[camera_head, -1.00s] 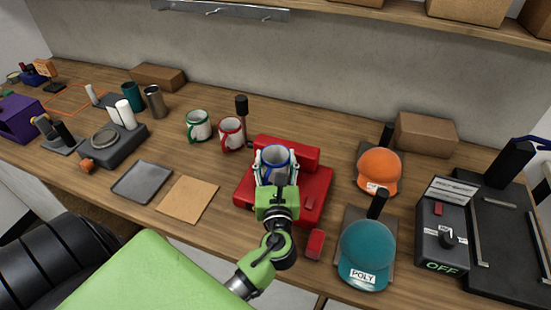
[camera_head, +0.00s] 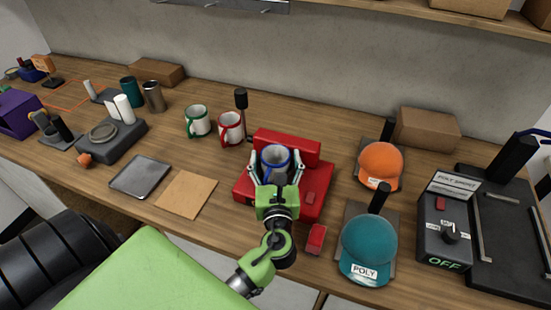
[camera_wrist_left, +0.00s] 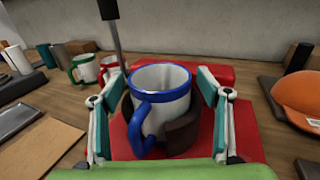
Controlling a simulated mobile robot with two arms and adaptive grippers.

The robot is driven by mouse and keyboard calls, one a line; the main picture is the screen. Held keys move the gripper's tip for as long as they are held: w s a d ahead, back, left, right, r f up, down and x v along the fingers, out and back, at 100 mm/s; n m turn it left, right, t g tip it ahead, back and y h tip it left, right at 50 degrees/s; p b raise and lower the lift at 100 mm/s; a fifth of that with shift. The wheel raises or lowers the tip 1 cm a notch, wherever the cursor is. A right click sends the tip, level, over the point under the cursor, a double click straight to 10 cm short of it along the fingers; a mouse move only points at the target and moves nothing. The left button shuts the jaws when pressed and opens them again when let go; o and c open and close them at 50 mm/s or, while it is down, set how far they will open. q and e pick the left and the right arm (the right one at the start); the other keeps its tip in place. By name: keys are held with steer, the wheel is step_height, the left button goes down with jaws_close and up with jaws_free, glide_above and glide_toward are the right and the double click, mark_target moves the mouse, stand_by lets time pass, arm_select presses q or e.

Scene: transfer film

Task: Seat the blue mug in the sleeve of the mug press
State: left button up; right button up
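The blue mug (camera_head: 275,157), white with a blue rim and handle, stands upright on the red mug press (camera_head: 312,207). In the left wrist view, the dark curved sleeve (camera_wrist_left: 183,136) wraps the lower right of the mug (camera_wrist_left: 165,95); the mug appears to sit inside it. The blue handle points toward the camera, left of the sleeve's visible part. The mug's base is hidden. My left gripper (camera_head: 275,166) is open, with one finger on each side of the mug and visible gaps between. My right gripper is not in view.
Green-handled (camera_head: 197,121) and red-handled (camera_head: 231,127) mugs stand behind left of the press. A black-knobbed lever (camera_head: 241,100) rises behind it. Orange (camera_head: 381,163) and teal (camera_head: 368,248) caps are to the right. A grey tray (camera_head: 140,176) and tan mat (camera_head: 186,194) lie left.

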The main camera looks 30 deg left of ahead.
arm_select(q)
steer(key=shift+s+d+f, duration=0.1)
steer(key=shift+s+d, duration=0.15)
steer(key=shift+s, duration=0.05)
steer(key=v, duration=1.1)
steer(key=shift+s, duration=0.15)
